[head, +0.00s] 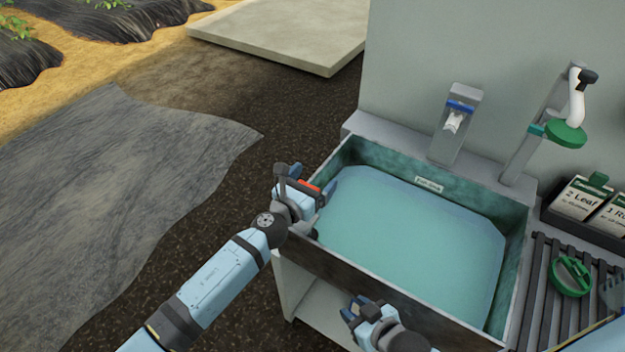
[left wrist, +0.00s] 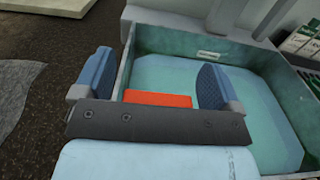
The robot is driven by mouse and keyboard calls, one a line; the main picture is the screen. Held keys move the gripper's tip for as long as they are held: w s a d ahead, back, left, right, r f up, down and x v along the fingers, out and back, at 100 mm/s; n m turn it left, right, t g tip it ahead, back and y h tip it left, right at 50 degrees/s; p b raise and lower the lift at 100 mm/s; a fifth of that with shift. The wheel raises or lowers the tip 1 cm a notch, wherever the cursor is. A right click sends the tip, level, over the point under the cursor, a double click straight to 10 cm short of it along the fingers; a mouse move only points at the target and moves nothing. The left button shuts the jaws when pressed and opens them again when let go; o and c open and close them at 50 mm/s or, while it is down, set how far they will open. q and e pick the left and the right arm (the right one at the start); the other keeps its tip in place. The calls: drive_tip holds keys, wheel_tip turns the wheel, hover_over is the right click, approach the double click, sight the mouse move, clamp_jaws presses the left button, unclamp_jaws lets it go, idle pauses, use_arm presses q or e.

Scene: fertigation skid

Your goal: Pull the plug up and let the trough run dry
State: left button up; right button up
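The trough (head: 471,326) is a green-walled basin holding teal water (head: 410,235); it also shows in the left wrist view (left wrist: 262,60). My left gripper (head: 311,183) is over the trough's left end. Its blue fingers are spread in the left wrist view (left wrist: 155,72). An orange-red block (head: 309,187) sits between them, with a narrow gap on each side (left wrist: 158,99). I cannot tell whether this block is the plug's handle; anything below it is hidden by the gripper. No plug shows in the water. My right gripper (head: 362,306) is near the front rim, apparently open and empty.
A dispenser with a blue band (head: 460,107) and a white spout with a green disc (head: 566,133) stand behind the trough. A slatted rack (head: 541,300) with a green ring (head: 571,277) and packets (head: 582,198) are at right. Dark ground at left is free.

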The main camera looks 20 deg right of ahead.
drive_tip(key=shift+r, duration=0.3)
use_arm(q)
drive_tip(key=v, duration=1.4)
drive_tip(key=shift+d, duration=0.1)
use_arm(e)
drive_tip(key=shift+w+r, duration=0.1)
drive_tip(key=shift+r, duration=0.15)
